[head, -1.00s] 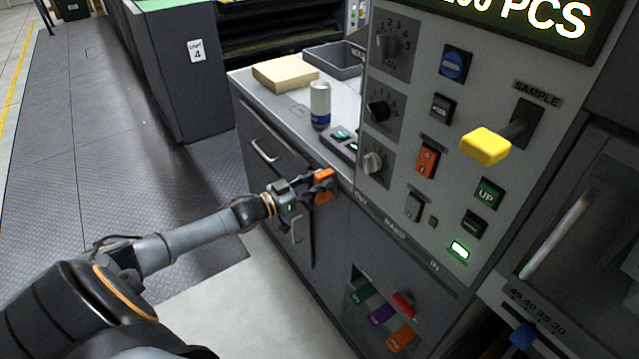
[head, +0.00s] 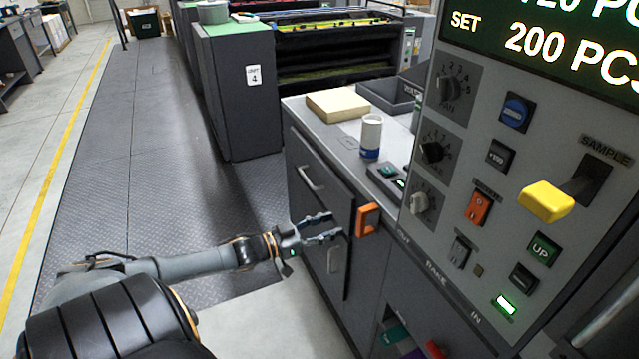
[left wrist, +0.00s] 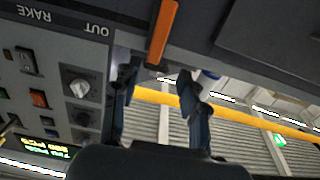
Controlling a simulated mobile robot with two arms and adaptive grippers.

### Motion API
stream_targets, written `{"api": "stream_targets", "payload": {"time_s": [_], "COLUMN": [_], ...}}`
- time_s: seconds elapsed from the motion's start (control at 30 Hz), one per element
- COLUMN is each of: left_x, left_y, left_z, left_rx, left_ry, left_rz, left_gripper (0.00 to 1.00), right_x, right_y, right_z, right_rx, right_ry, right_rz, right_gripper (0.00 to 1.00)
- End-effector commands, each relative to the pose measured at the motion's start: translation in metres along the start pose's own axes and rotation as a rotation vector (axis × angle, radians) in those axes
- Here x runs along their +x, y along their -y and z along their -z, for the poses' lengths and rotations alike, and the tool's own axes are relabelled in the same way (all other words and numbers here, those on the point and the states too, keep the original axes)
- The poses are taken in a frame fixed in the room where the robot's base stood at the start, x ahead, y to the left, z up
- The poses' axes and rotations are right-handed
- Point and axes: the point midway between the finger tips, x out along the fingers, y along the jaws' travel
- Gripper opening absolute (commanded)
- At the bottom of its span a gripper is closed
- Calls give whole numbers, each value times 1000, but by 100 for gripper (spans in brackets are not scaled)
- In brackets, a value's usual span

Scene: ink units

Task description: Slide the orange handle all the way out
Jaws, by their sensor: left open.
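The orange handle (head: 368,219) stands out at the left end of the slot strip on the machine's front, beside the OUT end of the "OUT RAKE IN" label. In the left wrist view the handle (left wrist: 162,32) shows at the top, beside the word OUT, in an upside-down picture. My left gripper (head: 328,228) is open and empty, to the left of the handle with a gap between them. Its two fingers (left wrist: 160,88) are spread apart in the left wrist view, with nothing between them. My right gripper is not in view.
The control panel has a yellow lever (head: 547,202), knobs and buttons. A white and blue can (head: 371,138), a cream block (head: 338,104) and a dark tray (head: 391,95) stand on the counter. Cabinet doors with handles lie behind my gripper. The floor at left is clear.

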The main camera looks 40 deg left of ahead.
Motion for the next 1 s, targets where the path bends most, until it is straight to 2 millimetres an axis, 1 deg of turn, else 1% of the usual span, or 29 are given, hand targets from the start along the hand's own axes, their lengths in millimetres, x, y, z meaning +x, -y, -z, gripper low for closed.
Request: {"api": "stream_targets", "payload": {"time_s": [0.03, 0.1, 0.23, 0.87, 0.97, 1.0], "left_x": [-7, -14, -21, -23, -26, -30], "left_y": [0, 0, 0, 1, 4, 6], "left_z": [-1, -1, 0, 0, -14, -27], "left_rx": [0, -1, -1, -1, 0, 3], "left_ry": [3, 1, 0, 0, 23, 46], "left_rz": [0, 0, 1, 2, 26, 48], "left_gripper": [43, 43, 43, 43, 43, 43], "right_x": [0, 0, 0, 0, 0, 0], "right_y": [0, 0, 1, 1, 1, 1], "right_z": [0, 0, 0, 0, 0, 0], "right_rx": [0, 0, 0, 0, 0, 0], "right_ry": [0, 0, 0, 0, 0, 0], "right_rz": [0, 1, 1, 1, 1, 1], "right_gripper": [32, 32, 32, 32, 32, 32]}}
